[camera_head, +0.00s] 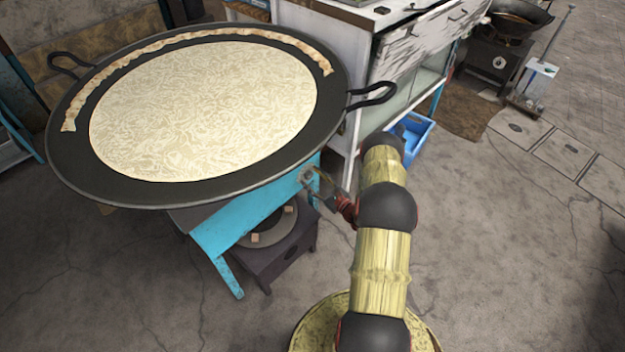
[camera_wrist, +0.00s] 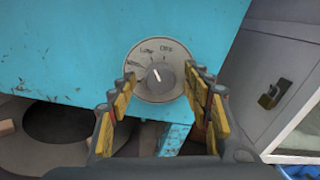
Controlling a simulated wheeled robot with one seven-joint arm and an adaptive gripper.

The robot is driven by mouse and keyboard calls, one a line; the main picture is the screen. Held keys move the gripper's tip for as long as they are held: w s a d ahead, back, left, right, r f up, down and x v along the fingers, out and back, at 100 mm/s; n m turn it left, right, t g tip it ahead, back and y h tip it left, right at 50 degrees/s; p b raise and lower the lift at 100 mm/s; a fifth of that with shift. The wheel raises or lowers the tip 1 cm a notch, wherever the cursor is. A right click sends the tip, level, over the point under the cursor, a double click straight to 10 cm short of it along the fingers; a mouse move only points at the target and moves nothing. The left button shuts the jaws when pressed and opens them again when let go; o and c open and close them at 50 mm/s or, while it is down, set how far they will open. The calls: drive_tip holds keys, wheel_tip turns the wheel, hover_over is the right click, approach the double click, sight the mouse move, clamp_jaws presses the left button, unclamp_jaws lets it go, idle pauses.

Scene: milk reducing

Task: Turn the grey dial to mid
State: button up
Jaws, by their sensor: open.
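The grey dial (camera_wrist: 142,78) is a round plate with a darker knob (camera_wrist: 160,84) on the blue stand (camera_wrist: 75,45). Its white pointer line points up and slightly left, between lettered marks on the upper rim that are too blurred to read surely. In the head view the dial (camera_head: 306,175) is small, on the stand's right side under the big pan. My gripper (camera_wrist: 165,82) is open, with one yellow-padded finger on each side of the knob. I cannot tell whether either fingertip touches it. In the head view my gripper (camera_head: 325,188) is partly hidden by my arm.
The wide black pan (camera_head: 170,195) with a pale milky surface overhangs the stand, its handle (camera_head: 372,95) near my arm. A burner box (camera_head: 278,250) stands below. A white cabinet (camera_head: 325,40) and blue bin (camera_head: 415,135) stand behind.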

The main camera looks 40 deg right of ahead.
drive_tip(key=shift+c, duration=0.7)
drive_tip(key=c, duration=1)
drive_tip(key=shift+n, duration=0.3)
drive_tip(key=n+b, duration=0.1)
drive_tip(key=n, duration=0.1)
drive_tip(key=n+b, duration=0.1)
drive_tip(key=n, duration=0.1)
drive_tip(key=shift+a+f, duration=0.1)
drive_tip(key=shift+f, duration=0.1)
drive_tip(key=shift+n+t+b, duration=0.3)
drive_tip(key=shift+n+b, duration=0.15)
drive_tip(key=shift+n, duration=1.15)
drive_tip(key=o, duration=1.1)
drive_tip(key=shift+o, duration=0.2)
